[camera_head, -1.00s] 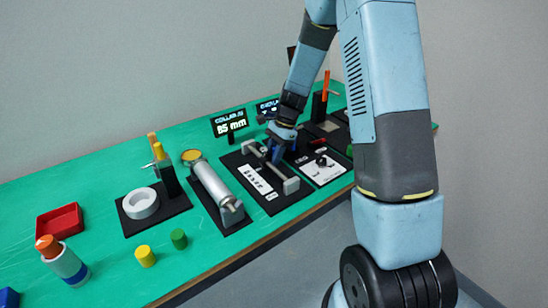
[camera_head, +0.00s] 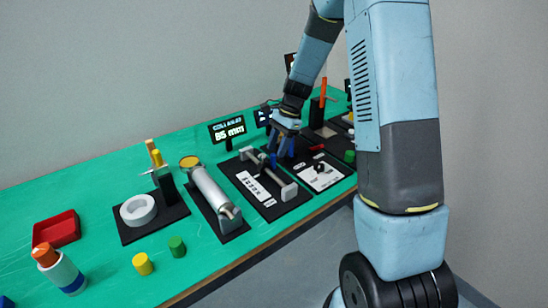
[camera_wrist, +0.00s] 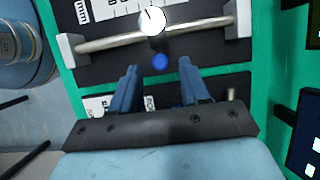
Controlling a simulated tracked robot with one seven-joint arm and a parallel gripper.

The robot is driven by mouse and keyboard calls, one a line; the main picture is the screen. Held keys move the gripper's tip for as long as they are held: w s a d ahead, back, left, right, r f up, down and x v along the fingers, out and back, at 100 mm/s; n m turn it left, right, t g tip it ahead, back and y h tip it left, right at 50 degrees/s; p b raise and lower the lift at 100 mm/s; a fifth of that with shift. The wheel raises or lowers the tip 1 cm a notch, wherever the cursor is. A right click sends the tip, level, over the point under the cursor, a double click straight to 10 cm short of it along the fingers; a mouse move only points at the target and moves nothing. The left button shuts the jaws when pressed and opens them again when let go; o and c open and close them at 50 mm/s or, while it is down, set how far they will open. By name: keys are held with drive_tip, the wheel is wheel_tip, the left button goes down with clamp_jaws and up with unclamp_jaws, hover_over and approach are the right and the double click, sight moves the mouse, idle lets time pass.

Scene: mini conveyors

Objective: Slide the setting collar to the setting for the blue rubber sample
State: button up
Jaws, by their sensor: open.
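The collar slide fixture (camera_head: 270,202) is a black base with a grey rod between two end blocks and a white scale strip (camera_head: 254,187). In the wrist view the rod (camera_wrist: 195,30) crosses the top. The setting collar (camera_wrist: 152,21), with a round white face and a dark body, sits near the rod's middle, and a blue knob (camera_wrist: 160,62) shows below it. My gripper (camera_head: 279,157) is over the fixture's far right side. In the wrist view my gripper (camera_wrist: 158,67) is open, its blue fingers apart on either side of the knob, not visibly touching it.
A display (camera_head: 228,129) behind the fixture reads 85 mm. A cylinder stand (camera_head: 212,192) is close on the left and a white-plate panel (camera_head: 322,174) close on the right. Yellow (camera_head: 143,264) and green (camera_head: 177,246) pieces stand near the front edge.

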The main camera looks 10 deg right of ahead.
drive_tip(key=v, duration=0.8)
drive_tip(key=shift+w, duration=0.15)
